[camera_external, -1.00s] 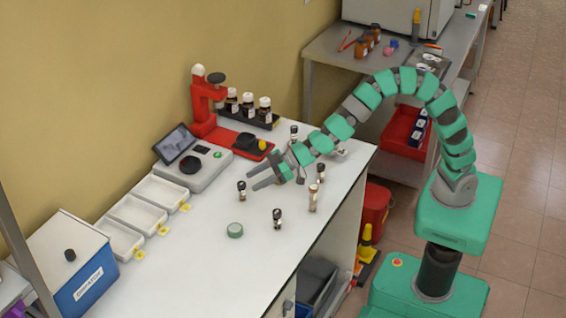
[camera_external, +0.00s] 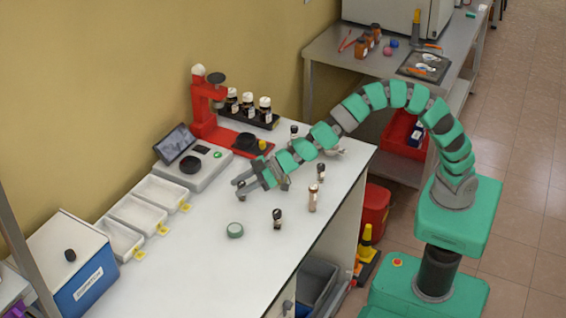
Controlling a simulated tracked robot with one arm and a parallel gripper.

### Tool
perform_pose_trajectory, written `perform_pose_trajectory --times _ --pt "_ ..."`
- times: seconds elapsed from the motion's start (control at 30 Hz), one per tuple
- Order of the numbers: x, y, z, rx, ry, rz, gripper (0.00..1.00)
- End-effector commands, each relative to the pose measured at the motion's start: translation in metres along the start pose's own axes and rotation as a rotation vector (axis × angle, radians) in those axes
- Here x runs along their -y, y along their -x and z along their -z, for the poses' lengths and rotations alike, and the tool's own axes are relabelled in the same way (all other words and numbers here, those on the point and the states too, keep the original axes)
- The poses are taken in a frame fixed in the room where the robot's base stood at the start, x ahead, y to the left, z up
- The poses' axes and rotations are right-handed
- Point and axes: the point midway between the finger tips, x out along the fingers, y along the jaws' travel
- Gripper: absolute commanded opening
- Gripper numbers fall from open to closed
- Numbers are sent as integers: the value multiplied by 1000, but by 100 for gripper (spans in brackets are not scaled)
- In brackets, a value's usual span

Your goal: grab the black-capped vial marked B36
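Other small vials stand upright on the bench: one (camera_external: 277,219) in front, one (camera_external: 321,172) to the right of my gripper, and one (camera_external: 294,131) behind my arm. A paler, brownish vial (camera_external: 312,198) stands near the bench's right edge. The labels are too small to read, so B36 cannot be picked out.
A round green-grey lid or dish (camera_external: 235,230) lies in front of my gripper. White trays (camera_external: 140,213), a device with a screen (camera_external: 190,162) and a red stand (camera_external: 205,110) line the wall side. The bench's front middle is clear.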

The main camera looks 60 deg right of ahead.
Motion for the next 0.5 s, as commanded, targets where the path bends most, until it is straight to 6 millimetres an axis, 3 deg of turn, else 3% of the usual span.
perform_pose_trajectory --times 0.03,0.1,0.13,0.5 --pt "0 0 0 0 0 0 26" --pt "0 0 0 0 0 0 6" --pt "0 0 0 0 0 0 3" --pt "0 1 3 -1 0 -1 3"
